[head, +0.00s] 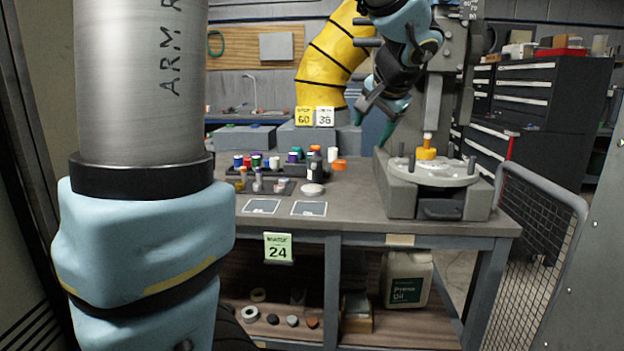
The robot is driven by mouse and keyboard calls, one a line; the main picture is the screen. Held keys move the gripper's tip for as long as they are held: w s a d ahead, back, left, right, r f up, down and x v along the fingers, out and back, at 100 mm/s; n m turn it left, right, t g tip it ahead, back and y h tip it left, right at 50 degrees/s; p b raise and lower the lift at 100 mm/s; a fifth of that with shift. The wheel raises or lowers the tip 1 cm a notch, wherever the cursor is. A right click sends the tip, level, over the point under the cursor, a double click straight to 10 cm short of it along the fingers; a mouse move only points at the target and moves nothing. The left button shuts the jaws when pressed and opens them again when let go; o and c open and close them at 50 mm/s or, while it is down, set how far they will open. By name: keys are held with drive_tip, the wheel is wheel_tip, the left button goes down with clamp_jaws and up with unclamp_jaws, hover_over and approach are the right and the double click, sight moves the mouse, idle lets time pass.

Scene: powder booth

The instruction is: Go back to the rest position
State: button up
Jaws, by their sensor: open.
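My gripper (373,124) hangs at the upper right of the picture, with its green-tipped fingers pointing down. It is apart and nothing shows between its fingers. It is in front of the yellow duct and left of the grey press (437,110). The press stands at the right end of the workbench (390,234). A yellow-and-orange piece (427,151) stands upright on the round plate (440,172) of the press, to the right of my gripper. My arm's large grey and light-blue links fill the left of the picture.
Small coloured bottles and jars (257,160) stand in a dark rack on the bench. A white round dish (312,189) and two flat cards (262,206) lie in front. A mesh barrier (530,250) stands at the right. Dark drawer cabinets (545,95) stand behind. The bench's front middle is clear.

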drive_tip(key=s+a+f+n+g, duration=0.3)
drive_tip(key=s+a+f+n, duration=0.1)
drive_tip(key=s+a+f, duration=0.3)
drive_tip(key=s+a+f+n+g+h+p, duration=0.1)
drive_tip(key=s+a+f+n+g, duration=0.3)
drive_tip(key=s+a+f, duration=0.4)
drive_tip(key=a+f, duration=0.4)
drive_tip(key=f, duration=0.2)
drive_tip(key=shift+a+f, duration=0.15)
drive_tip(key=shift+f, duration=0.15)
